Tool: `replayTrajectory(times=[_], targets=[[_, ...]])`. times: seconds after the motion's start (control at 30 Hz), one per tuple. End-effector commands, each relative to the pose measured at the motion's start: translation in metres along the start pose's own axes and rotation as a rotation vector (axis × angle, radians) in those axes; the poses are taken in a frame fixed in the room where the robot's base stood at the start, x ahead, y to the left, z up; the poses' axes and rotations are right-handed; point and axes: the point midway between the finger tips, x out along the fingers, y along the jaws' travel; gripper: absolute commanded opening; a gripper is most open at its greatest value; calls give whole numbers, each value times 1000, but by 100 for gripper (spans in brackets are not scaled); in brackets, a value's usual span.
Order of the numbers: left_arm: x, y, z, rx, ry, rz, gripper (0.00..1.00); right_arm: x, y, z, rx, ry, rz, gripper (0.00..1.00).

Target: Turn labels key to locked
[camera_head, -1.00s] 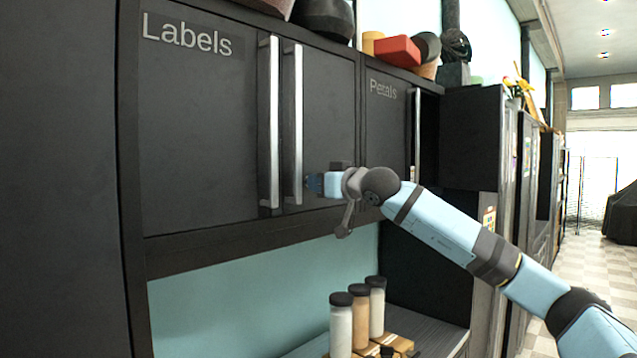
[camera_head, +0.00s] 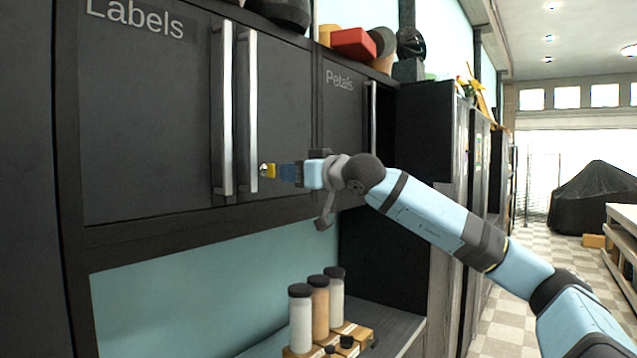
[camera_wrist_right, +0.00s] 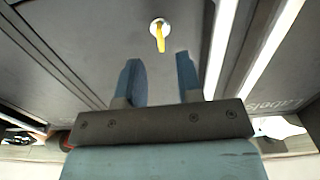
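The labels key (camera_head: 268,170) is yellow and sits in a round silver lock on the dark Labels cabinet door (camera_head: 150,120), just right of the two long silver handles. In the right wrist view the key (camera_wrist_right: 160,40) sticks out of its lock, ahead of the fingertips and between their lines. My right gripper (camera_head: 284,172) comes from the right, its blue fingers pointing at the key. In the wrist view the right gripper (camera_wrist_right: 160,75) is open, with nothing between its fingers. My left gripper is not in view.
Silver handles (camera_head: 247,112) stand close left of the key. The Petals door (camera_head: 343,125) is to the right. Below, an open shelf holds several capped bottles (camera_head: 301,318) in a wooden rack. Pots and a red box (camera_head: 353,43) stand on top.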

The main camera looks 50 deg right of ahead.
Motion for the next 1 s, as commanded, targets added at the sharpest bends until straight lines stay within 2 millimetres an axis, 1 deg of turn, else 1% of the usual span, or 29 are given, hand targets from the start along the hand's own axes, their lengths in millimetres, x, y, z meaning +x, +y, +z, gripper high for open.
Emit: replayTrajectory(times=[0.03, 0.2, 0.3, 0.4, 0.6, 1.0], targets=[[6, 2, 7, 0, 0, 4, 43, -13, 2, 5, -3, 0, 4, 33], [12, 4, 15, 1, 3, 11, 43, -46, 1, 4, -3, -1, 3, 33], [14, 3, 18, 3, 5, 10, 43, -60, 1, 3, -2, 0, 3, 33], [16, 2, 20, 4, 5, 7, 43, -69, 1, 2, -1, 0, 1, 33], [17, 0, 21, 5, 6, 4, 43, -76, 0, 1, 0, 0, 0, 33], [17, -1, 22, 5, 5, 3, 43, -76, 0, 0, 1, 0, 0, 33]])
